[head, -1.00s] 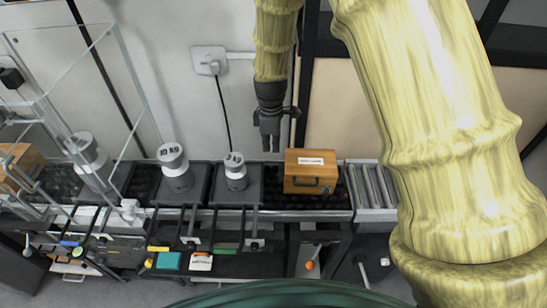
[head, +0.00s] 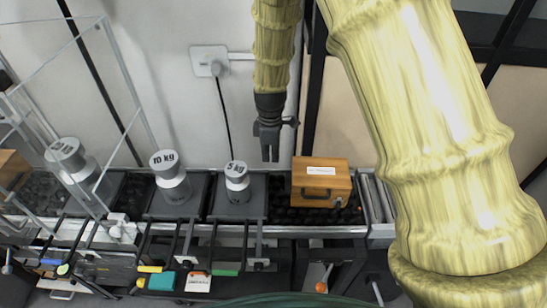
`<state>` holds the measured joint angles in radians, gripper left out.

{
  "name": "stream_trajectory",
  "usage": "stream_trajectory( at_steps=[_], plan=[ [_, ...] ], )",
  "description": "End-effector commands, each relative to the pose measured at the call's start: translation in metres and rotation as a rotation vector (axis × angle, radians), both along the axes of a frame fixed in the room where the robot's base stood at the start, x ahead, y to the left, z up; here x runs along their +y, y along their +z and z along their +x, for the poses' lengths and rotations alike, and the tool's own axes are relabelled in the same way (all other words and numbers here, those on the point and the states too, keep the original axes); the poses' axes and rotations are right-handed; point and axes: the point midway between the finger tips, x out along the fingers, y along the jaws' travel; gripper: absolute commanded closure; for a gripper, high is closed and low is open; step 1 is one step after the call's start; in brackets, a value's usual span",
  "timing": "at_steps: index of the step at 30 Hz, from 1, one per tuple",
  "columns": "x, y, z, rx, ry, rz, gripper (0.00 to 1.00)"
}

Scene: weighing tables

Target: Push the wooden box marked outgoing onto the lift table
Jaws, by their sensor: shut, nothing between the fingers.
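A wooden box (head: 322,182) with a dark front handle and a white label on top sits on the dark roller bed at centre right. The label is too small to read. My gripper (head: 269,158) points down, shut and empty, just left of the box, with a small gap in the picture; its exact depth is unclear. Right of the box is a section with pale metal rollers (head: 376,205). I cannot tell whether this is the lift table. My own arm hides what lies farther right.
A small weight marked 5 kg (head: 237,184) and a larger one marked 10 kg (head: 170,178) stand on dark plates left of the box. Another large weight (head: 72,160) and a second wooden box (head: 12,172) are farther left, by a clear frame. A wall socket (head: 209,60) has a hanging cord.

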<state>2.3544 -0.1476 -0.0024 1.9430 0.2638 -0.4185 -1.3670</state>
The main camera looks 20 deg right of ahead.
Motion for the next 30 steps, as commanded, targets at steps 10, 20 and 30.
stream_trajectory(
  at_steps=[10,20,30],
  plan=[
    [0.001,-0.041,0.0,0.002,0.001,0.0,1.0],
    [0.001,-0.078,0.0,0.003,0.001,-0.001,1.0],
    [-0.03,-0.083,-0.011,0.001,0.0,-0.001,1.0]
  ],
)
